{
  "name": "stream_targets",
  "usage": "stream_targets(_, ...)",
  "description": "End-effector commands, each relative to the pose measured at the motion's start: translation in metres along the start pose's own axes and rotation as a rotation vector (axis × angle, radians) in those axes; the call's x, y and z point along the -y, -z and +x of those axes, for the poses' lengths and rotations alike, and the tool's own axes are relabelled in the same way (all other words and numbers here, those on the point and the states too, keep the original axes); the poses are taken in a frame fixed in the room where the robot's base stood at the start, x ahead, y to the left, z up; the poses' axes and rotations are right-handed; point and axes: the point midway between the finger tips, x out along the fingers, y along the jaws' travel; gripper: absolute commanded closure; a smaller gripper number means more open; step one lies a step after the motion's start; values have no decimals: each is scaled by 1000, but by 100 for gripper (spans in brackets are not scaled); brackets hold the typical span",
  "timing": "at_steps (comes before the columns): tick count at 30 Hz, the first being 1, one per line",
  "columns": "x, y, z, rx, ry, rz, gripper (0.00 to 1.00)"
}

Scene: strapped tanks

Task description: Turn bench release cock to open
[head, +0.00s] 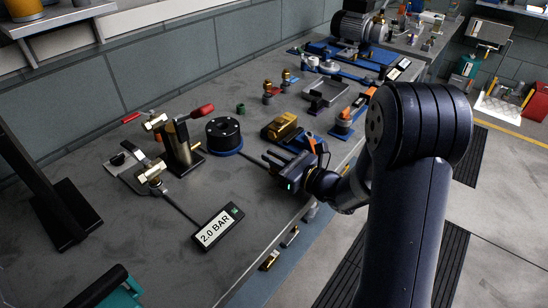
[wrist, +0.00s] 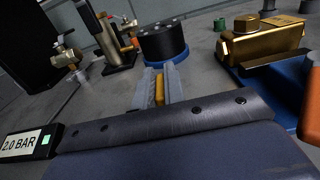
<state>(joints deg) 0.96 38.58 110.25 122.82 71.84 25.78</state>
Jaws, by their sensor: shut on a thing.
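My gripper (head: 272,160) is low over the bench, in front of a black round block (head: 224,131) on a blue base. In the wrist view its fingers (wrist: 160,76) are shut on a narrow yellow piece (wrist: 159,92). Most of that piece is hidden, so I cannot tell what it joins to or whether it is the release cock's handle. A lower brass fitting (head: 151,173) is joined by a dark line to a gauge display (head: 217,226) reading 2.0 BAR.
A brass block (head: 282,126) on a blue base is close beside my gripper; it also shows in the wrist view (wrist: 265,42). An orange-topped part (head: 347,116) and a grey tray (head: 326,91) are farther back.

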Motion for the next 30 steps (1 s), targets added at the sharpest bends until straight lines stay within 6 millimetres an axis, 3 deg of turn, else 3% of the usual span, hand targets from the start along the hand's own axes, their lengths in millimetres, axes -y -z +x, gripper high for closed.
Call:
stream_targets(24, 0, 0, 0, 0, -133, 0, 100)
stream_targets(25, 0, 0, 0, 0, -133, 0, 88)
stream_targets(30, 0, 0, 0, 0, -133, 0, 74)
